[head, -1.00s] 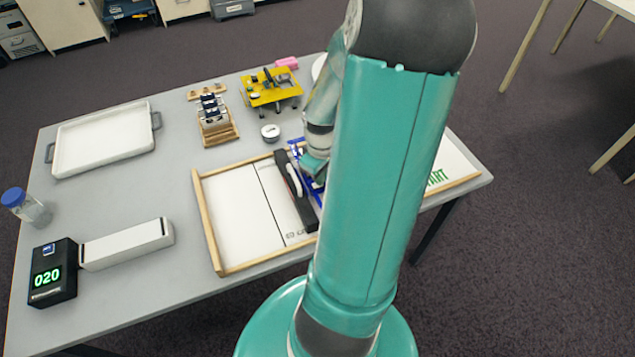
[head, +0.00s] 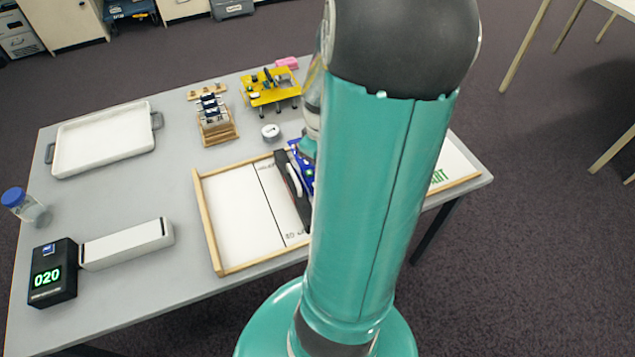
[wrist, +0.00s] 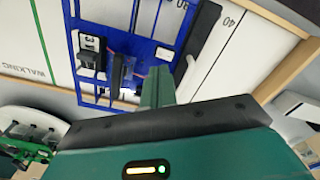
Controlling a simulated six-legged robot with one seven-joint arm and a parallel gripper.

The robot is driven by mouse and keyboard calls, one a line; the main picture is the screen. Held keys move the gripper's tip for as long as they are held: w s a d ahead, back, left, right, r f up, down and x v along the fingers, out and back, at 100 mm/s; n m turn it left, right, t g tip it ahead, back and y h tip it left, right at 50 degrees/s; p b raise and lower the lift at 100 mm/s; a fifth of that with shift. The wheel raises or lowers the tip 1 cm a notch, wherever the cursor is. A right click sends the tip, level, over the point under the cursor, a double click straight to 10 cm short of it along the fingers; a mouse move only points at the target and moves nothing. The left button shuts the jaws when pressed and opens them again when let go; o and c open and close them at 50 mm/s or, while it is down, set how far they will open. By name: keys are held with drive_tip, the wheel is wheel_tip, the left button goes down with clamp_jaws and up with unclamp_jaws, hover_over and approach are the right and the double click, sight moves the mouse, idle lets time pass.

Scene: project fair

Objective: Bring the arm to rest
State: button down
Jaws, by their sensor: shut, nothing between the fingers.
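My arm, a teal column, covers the middle of the head view. My gripper (wrist: 157,86) shows in the wrist view as teal fingers shut together with nothing between them. Beyond the fingertips is a blue frame (wrist: 125,50) with small parts mounted on it, on the white board (wrist: 235,55). I cannot tell the gap between fingertips and frame.
The wood-edged board (head: 238,215) lies on the grey table, with a black bar (head: 293,190) across it. Around it are a white tray (head: 105,138), a black display box (head: 53,272) reading 020, a jar (head: 22,205), a wooden rack (head: 217,130) and a yellow platform (head: 270,90).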

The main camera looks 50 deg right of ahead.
drive_tip(key=shift+r, duration=0.65)
drive_tip(key=shift+a, duration=0.1)
drive_tip(key=w+a+r+t+h, duration=0.1)
drive_tip(key=w+a+r, duration=0.2)
drive_tip(key=a+r, duration=0.4)
drive_tip(key=w+a+r+t+h, duration=0.1)
drive_tip(key=w+a+r, duration=0.2)
drive_tip(key=a+r, duration=0.35)
drive_tip(key=s+a+r+t+y, duration=0.1)
drive_tip(key=s+a+r, duration=0.1)
drive_tip(key=a, duration=0.6)
drive_tip(key=s+a+r+t+y, duration=0.1)
drive_tip(key=s+a+r+t, duration=0.1)
drive_tip(key=a, duration=0.6)
drive_tip(key=shift+a+r+t, duration=0.3)
drive_tip(key=shift+a+r, duration=0.1)
drive_tip(key=shift+r, duration=0.45)
